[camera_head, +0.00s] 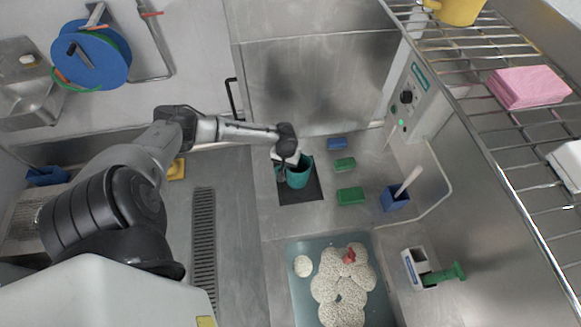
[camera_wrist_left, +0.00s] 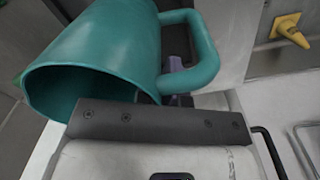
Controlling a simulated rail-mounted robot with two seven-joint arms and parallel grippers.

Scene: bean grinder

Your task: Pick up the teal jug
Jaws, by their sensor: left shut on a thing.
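The teal jug (camera_head: 299,174) is at the centre of the head view, over a dark square mat (camera_head: 308,190) on the steel counter. My left gripper (camera_head: 287,165) reaches it from the upper left and partly hides it. In the left wrist view the jug (camera_wrist_left: 110,50) fills the upper left, tilted in the picture, with its open mouth facing lower left and its handle at right. My left gripper (camera_wrist_left: 172,98) is shut on the jug at its handle; the fingertips are mostly hidden. I cannot tell whether the jug touches the mat. My right gripper does not show.
Green blocks (camera_head: 350,196) and a blue block (camera_head: 337,143) lie right of the jug. A blue container (camera_head: 395,198) with a white-handled tool stands further right. A tray (camera_head: 303,299) of pale beans is in front. A wire shelf (camera_head: 482,115) overhangs the right side.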

